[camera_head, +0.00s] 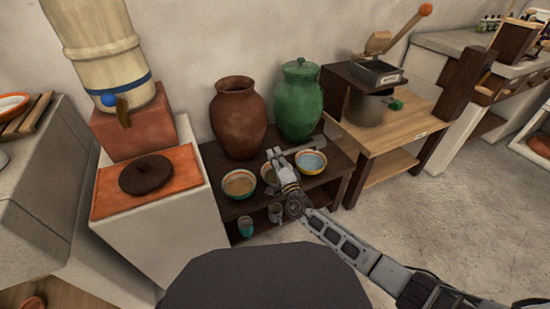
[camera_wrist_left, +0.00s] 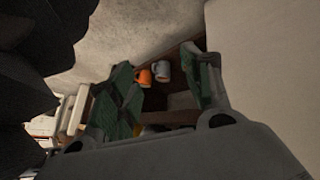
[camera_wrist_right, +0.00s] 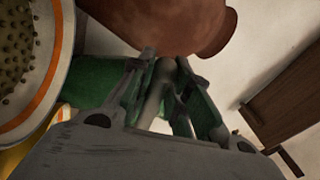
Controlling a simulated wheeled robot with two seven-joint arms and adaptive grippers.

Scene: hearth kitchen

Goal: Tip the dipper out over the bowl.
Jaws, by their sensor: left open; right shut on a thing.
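My right gripper (camera_head: 274,158) is over the low dark shelf, shut on a slim grey-tan handle (camera_wrist_right: 153,92), which I take for the dipper's. Its cup cannot be made out, nor its contents or tilt. Three bowls stand near: a tan-filled bowl (camera_head: 239,184) left of the gripper, a middle bowl (camera_head: 268,174) partly hidden by it, and a bowl with a pale blue inside (camera_head: 312,162) to its right. The right wrist view shows an orange-banded bowl (camera_wrist_right: 55,85) at the left edge. My left gripper (camera_wrist_left: 165,92) is open and empty in its wrist view.
A brown jar (camera_head: 238,118) and a green lidded jar (camera_head: 299,98) stand close behind the bowls. Cups (camera_head: 246,226) sit on the lower shelf. A white block with an orange top (camera_head: 110,190) is left; a wooden table (camera_head: 405,130) is right. The right floor is clear.

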